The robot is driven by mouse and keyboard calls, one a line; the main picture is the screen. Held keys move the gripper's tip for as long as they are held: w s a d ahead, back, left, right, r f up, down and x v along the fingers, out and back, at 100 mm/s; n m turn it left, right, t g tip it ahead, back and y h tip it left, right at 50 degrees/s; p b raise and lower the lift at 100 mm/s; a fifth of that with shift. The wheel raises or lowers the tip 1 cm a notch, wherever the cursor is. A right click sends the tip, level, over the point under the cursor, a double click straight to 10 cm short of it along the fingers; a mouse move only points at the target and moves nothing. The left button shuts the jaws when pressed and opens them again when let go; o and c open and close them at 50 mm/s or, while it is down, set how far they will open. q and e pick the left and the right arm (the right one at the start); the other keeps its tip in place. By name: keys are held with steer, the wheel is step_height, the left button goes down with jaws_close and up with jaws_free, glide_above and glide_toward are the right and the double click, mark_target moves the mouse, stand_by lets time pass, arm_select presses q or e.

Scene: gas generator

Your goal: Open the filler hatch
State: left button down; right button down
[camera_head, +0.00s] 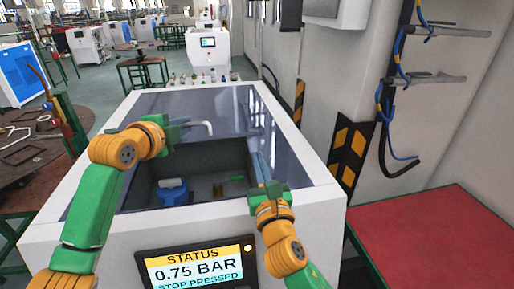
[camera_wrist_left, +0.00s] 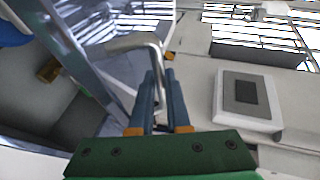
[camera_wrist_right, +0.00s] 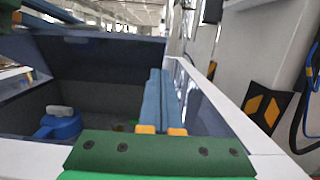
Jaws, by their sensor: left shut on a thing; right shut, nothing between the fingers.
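The machine (camera_head: 318,200) has a white frame and a dark, glossy hatch panel (camera_head: 232,112) at the back of its top opening. The panel also shows in the right wrist view (camera_wrist_right: 95,62). A bent metal handle (camera_head: 207,126) is at the panel. My left gripper (camera_head: 186,127) is shut on this handle (camera_wrist_left: 135,42), which crosses its fingertips in the left wrist view. The opening in front of the panel is uncovered, and a blue cap-like part (camera_head: 172,191) sits inside. My right gripper (camera_head: 260,165) is shut and empty over the opening's right side; its fingers are side by side (camera_wrist_right: 160,80).
A status display (camera_head: 196,268) on the front reads 0.75 BAR, STOP PRESSED. A red-topped table (camera_head: 440,235) stands at the right. Wall hooks with blue cables (camera_head: 440,78) are at the upper right. A round brown table (camera_head: 30,155) is at the left.

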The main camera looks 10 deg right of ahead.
steer(key=shift+w+r, duration=0.45)
steer(key=shift+r, duration=0.25)
steer(key=shift+w+r, duration=0.4)
steer(key=shift+r, duration=0.25)
